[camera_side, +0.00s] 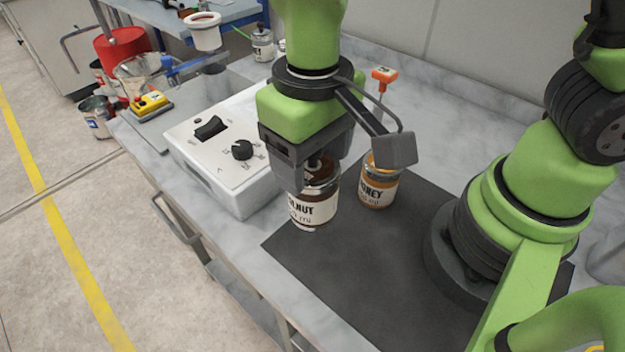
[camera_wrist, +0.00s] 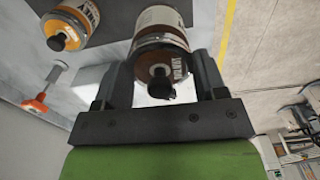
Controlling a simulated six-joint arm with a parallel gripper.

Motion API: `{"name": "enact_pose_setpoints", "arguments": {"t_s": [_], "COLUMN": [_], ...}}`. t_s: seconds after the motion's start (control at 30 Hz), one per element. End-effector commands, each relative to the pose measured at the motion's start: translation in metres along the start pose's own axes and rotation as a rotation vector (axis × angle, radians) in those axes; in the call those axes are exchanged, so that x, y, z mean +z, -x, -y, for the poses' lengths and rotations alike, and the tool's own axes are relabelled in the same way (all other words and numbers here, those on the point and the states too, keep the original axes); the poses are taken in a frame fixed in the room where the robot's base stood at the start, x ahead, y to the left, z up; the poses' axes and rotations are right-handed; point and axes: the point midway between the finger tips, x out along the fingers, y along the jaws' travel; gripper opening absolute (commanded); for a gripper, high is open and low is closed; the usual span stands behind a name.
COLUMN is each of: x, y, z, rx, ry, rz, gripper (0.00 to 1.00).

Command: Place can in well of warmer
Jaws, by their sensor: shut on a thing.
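My gripper (camera_side: 312,163) is shut on a brown can with a white walnut label (camera_side: 313,208), held upright above the dark mat. In the wrist view the can (camera_wrist: 160,45) sits between the two fingers of my gripper (camera_wrist: 166,72). The warmer (camera_side: 223,158) is a white box with a black switch and a black knob, to the left of the held can. Its well is hidden behind my arm in the side view. A honey can (camera_side: 378,188) stands on the mat to the right of the held can, and also shows in the wrist view (camera_wrist: 72,24).
An orange-handled tool (camera_side: 383,78) stands behind the honey can. A yellow box with buttons (camera_side: 151,103), a red container (camera_side: 122,46) and a white cup (camera_side: 204,32) are at the back left. The front part of the dark mat (camera_side: 340,262) is clear.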

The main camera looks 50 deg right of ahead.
Motion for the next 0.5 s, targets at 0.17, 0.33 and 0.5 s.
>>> {"name": "enact_pose_setpoints", "arguments": {"t_s": [0.17,0.33,0.5], "x": [-0.012,-0.058,-0.118], "y": [0.017,0.025,0.033], "z": [-0.001,-0.013,-0.047], "rx": [-0.001,0.004,0.009], "ry": [-0.033,-0.168,-0.372], "rz": [-0.003,-0.002,-0.001], "gripper": [0.21,0.21,0.21]}}
